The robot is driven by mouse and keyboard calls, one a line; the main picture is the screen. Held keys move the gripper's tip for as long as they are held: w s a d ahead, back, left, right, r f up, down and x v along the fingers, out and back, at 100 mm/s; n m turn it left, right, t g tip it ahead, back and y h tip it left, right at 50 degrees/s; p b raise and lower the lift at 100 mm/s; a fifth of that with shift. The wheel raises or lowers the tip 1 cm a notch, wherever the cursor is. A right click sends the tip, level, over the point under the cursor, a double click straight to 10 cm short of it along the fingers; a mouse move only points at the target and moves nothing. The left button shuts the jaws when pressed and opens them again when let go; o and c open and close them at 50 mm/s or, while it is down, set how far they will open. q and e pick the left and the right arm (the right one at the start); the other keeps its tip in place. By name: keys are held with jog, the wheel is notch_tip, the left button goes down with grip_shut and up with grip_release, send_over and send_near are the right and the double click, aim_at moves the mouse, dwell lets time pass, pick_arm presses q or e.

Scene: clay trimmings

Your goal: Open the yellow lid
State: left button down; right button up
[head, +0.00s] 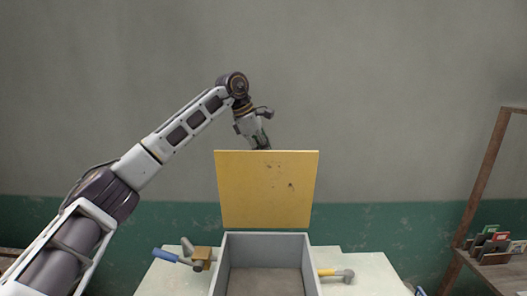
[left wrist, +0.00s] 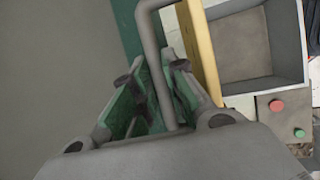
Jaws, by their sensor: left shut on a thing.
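The yellow lid (head: 266,190) stands raised, close to upright, at the back of a grey open box (head: 216,262). The lid shows edge-on in the left wrist view (left wrist: 202,50), beside the box interior (left wrist: 255,47). My left gripper (head: 262,146) is at the lid's top edge, partly hidden behind it. In the left wrist view my left gripper (left wrist: 165,95) is shut on a grey bar handle (left wrist: 153,45) that sits on the lid's outer side. My right gripper is not in view.
The box stands on a pale table (head: 360,266). A shelf (head: 490,262) with small items stands at far right.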

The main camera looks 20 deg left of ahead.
pick_arm(q)
jog(key=w+a+f, duration=0.2)
jog(key=w, duration=0.5)
jog(key=shift+a+p, duration=0.2)
jog(key=shift+p, duration=0.15)
jog(key=shift+w+a, duration=0.1)
jog(key=shift+w, duration=0.15)
dwell(0.4)
jog(key=c, duration=1.6)
grip_release()
jog(key=shift+w+f, duration=0.1)
jog(key=shift+o, duration=0.7)
jog(key=shift+w+f, duration=0.1)
jog(key=shift+w, duration=0.05)
jog(key=v, duration=1.2)
jog(key=shift+w, duration=0.15)
